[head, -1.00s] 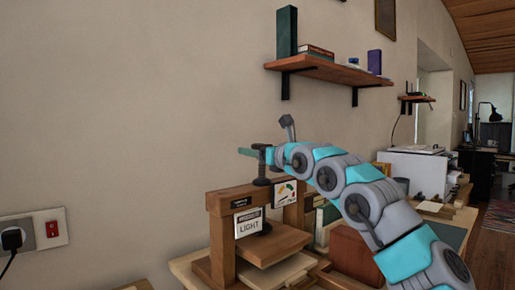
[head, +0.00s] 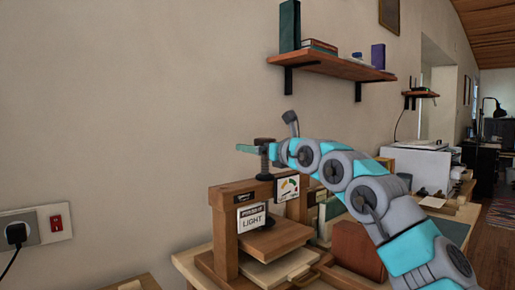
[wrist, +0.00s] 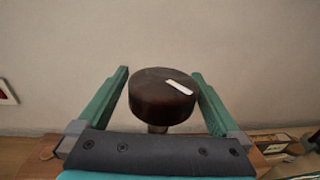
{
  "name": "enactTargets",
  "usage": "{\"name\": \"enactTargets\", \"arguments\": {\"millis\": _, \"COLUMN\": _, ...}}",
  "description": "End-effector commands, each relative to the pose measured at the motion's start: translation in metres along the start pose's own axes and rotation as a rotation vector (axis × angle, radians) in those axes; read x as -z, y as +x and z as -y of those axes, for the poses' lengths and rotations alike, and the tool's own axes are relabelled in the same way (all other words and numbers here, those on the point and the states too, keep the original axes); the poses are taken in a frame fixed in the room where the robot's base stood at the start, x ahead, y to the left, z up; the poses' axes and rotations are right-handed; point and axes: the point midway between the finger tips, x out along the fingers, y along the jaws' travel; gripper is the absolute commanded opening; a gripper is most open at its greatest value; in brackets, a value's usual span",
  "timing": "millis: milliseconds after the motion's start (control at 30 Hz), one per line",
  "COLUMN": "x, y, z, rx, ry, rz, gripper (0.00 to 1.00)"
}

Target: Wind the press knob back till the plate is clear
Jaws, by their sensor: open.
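The round dark brown press knob (wrist: 163,100) has a white mark on top. My gripper (wrist: 163,88) is open, with one green finger on each side of the knob and a gap at both. In the head view my gripper (head: 252,148) is at the top of the screw.
A wall shelf (head: 335,67) with books hangs above and behind my arm. Books (head: 328,215) and a reddish-brown block (head: 357,250) stand right of the press. A wall socket (head: 20,230) is at the left.

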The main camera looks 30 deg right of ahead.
Motion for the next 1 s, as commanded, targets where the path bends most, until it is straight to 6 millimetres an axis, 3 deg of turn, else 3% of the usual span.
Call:
{"name": "enactTargets", "arguments": {"millis": 267, "x": -0.001, "y": -0.009, "z": 0.002, "rx": 0.002, "ry": 0.000, "rz": 0.003, "gripper": 1.00}}
{"name": "enactTargets", "arguments": {"millis": 700, "x": 0.000, "y": -0.068, "z": 0.000, "rx": -0.001, "ry": -0.001, "rz": 0.003, "gripper": 1.00}}
{"name": "enactTargets", "arguments": {"millis": 1000, "x": 0.000, "y": -0.078, "z": 0.000, "rx": -0.001, "ry": 0.000, "rz": 0.002, "gripper": 1.00}}
